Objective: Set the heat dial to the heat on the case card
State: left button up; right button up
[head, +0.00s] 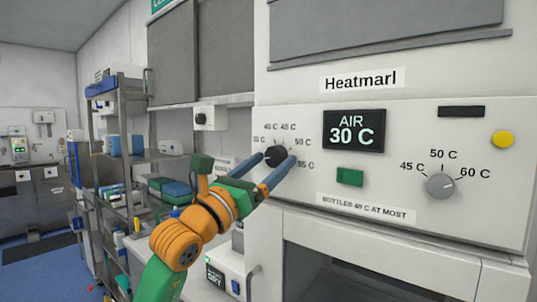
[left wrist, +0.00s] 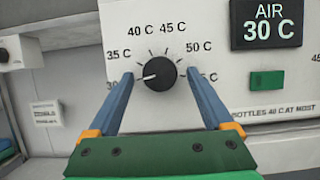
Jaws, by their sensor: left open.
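The black heat dial (head: 275,156) is on the white Heatmarl panel, with temperature marks around it. In the left wrist view its black knob (left wrist: 158,73) has a white line pointing left and slightly down, near the partly hidden lowest mark. Readable marks there are 35, 40, 45 and 50 C. My left gripper (head: 277,161) is open, its blue fingers on either side of the dial. In the left wrist view the fingers (left wrist: 157,76) are apart from the knob. The display (head: 354,131) reads AIR 30 C. I cannot make out a case card. My right gripper is out of view.
A grey dial (head: 441,186) marked 45, 50 and 60 C is at the right of the panel. A green button (head: 350,177) is below the display. A label (head: 366,209) reads about bottles at most. A shelf rack (head: 118,150) stands left.

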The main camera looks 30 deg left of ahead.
pick_arm(q)
jog(key=shift+s, duration=0.1)
jog(key=shift+c, duration=0.4)
grip_shut()
